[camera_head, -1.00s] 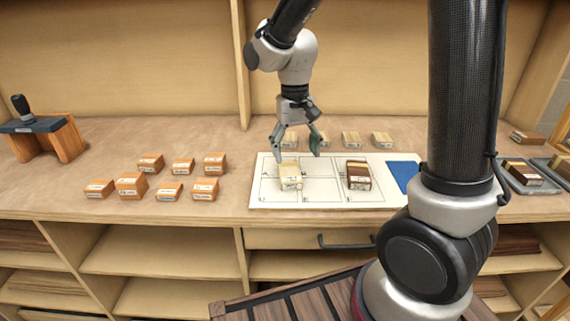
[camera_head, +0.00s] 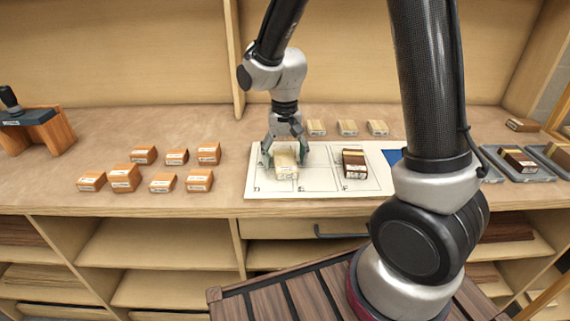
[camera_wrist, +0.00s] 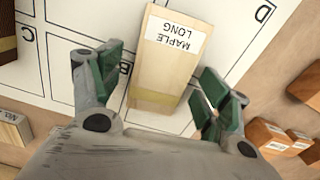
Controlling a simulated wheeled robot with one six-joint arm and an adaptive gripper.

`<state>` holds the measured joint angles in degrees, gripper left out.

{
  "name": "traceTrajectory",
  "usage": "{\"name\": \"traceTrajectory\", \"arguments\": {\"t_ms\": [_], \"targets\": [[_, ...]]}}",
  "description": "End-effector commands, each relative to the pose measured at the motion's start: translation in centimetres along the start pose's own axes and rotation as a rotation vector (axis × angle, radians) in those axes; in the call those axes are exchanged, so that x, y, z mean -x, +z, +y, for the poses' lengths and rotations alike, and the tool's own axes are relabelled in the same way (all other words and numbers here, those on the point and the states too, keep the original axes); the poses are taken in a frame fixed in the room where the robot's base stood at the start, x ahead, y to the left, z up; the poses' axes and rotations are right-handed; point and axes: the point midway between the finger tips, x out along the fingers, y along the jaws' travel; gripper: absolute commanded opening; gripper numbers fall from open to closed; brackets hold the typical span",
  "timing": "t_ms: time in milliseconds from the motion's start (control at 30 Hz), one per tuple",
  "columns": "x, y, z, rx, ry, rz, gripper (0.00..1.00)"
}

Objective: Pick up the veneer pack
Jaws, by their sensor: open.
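A pale veneer pack (camera_head: 286,167) lies on the white gridded board (camera_head: 330,190). In the wrist view the pack (camera_wrist: 160,75) carries a white label reading "MAPLE LONG". My gripper (camera_head: 284,158) is low over the pack. In the wrist view my gripper (camera_wrist: 160,88) is open, with one green-padded finger on each side of the pack. A gap shows between the pack and each pad. Part of the pack's near end is close to the gripper body.
A dark brown pack (camera_head: 354,163) sits on the board to the right. Several orange-brown blocks (camera_head: 124,178) stand on the bench at left. Pale blocks (camera_head: 347,128) line up behind the board. Grey trays (camera_head: 519,166) with packs are at far right.

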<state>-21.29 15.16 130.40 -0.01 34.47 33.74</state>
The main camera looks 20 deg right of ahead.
Motion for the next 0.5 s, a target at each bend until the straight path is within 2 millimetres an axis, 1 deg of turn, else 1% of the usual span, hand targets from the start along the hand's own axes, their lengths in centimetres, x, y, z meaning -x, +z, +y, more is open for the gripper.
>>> {"name": "traceTrajectory", "arguments": {"t_ms": [167,200,267,300,433,467,500], "targets": [[-0.05,-0.02,-0.01,0.0,-0.001,0.001,0.77],[-0.04,-0.02,-0.01,0.0,-0.001,0.001,0.73],[-0.04,-0.02,-0.01,0.0,0.0,0.001,0.62],[-0.03,-0.02,-0.01,0.0,0.0,0.001,0.55],[-0.03,-0.02,-0.01,0.0,0.0,0.001,0.31],[-0.03,-0.01,-0.01,0.0,0.0,0.001,0.26],[-0.02,-0.02,-0.01,0.0,0.0,0.001,0.26]]}}
